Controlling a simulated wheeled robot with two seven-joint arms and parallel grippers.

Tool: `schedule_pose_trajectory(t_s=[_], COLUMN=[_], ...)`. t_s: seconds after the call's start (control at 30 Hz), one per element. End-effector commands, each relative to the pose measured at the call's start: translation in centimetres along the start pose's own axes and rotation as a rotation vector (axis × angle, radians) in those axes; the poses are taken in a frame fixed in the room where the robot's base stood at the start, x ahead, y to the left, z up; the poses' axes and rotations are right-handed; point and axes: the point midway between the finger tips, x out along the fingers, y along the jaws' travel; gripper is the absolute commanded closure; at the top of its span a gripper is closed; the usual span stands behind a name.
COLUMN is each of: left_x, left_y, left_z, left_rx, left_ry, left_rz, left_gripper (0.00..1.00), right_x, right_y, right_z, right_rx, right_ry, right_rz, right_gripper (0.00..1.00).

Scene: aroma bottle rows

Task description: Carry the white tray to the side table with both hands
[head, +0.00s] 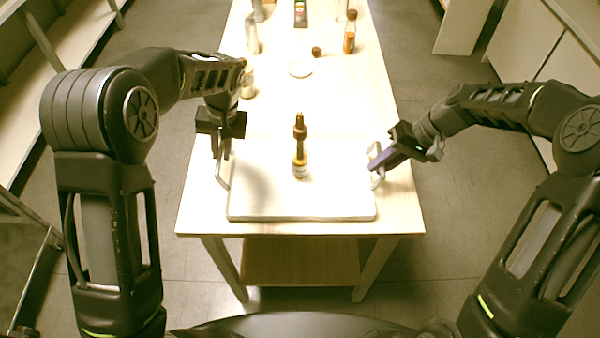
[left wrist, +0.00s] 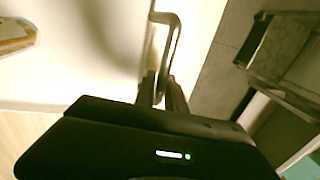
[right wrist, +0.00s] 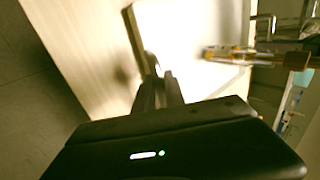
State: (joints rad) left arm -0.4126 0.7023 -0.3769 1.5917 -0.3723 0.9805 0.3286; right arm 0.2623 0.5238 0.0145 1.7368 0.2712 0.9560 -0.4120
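The white tray (head: 340,200) is at the near end of the wooden table (head: 400,205), level, with a raised handle at each short side. A small brown-capped bottle (head: 300,168) stands upright on it. My left gripper (head: 221,158) is at the left handle (left wrist: 173,40), its fingers close together around the bar in the left wrist view. My right gripper (head: 376,163) is at the right handle (right wrist: 140,40), its fingers close together on the bar in the right wrist view. I cannot tell whether the tray is slightly off the table.
Several bottles, including an amber one (head: 350,32), stand along the table's far part, with a round white disc (head: 300,69) and a small brown cap (head: 316,51). White shelving (head: 60,60) lines the left. White cabinets (head: 530,45) are at right. Grey floor (head: 460,225) is clear beside the table.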

Motion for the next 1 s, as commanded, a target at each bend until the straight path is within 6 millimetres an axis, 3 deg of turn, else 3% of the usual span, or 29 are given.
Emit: schedule_pose_trajectory(t_s=[0.17,1.0], left_x=[-0.02,-0.04], left_y=[0.0,-0.01], left_z=[-0.01,-0.02], left_rx=[0.0,0.0], left_ry=[0.0,0.001], left_rz=[0.0,0.0], left_gripper=[1.0,1.0], right_x=[-0.02,-0.04], right_y=[0.01,0.02], right_z=[-0.01,-0.02], right_rx=[0.0,0.0], right_ry=[0.0,0.001], right_rz=[0.0,0.0], right_gripper=[1.0,1.0])
